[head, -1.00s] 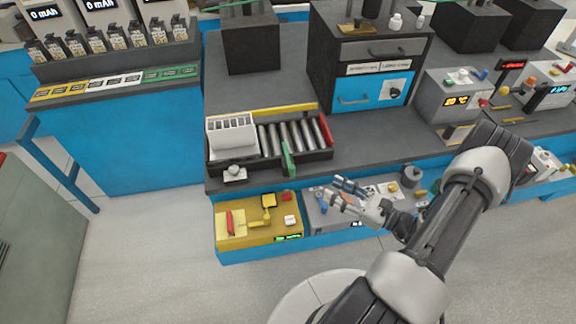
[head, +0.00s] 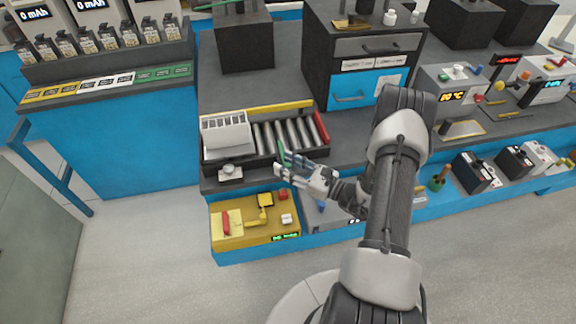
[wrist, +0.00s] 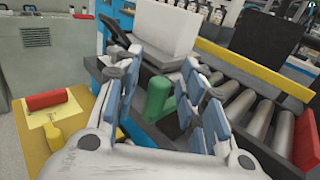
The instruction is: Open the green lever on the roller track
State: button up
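The green lever (wrist: 158,97) stands at the near edge of the roller track (wrist: 240,105). In the wrist view it shows between the two blue-padded fingers of my gripper (wrist: 165,100), which is open. In the head view my gripper (head: 292,160) is at the track's front edge, and the green lever (head: 281,152) shows as a thin strip beside the fingertips, partly hidden. I cannot tell whether a finger touches it. A white block with slots (head: 225,132) sits on the left part of the track, also in the wrist view (wrist: 165,35).
A yellow rail (head: 280,107) runs along the track's back and a red piece (head: 321,127) closes its right end. A yellow panel (head: 228,228) with a red handle lies below at the front left. A drawer cabinet (head: 360,60) stands behind the track.

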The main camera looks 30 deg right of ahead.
grip_shut()
dwell(0.4)
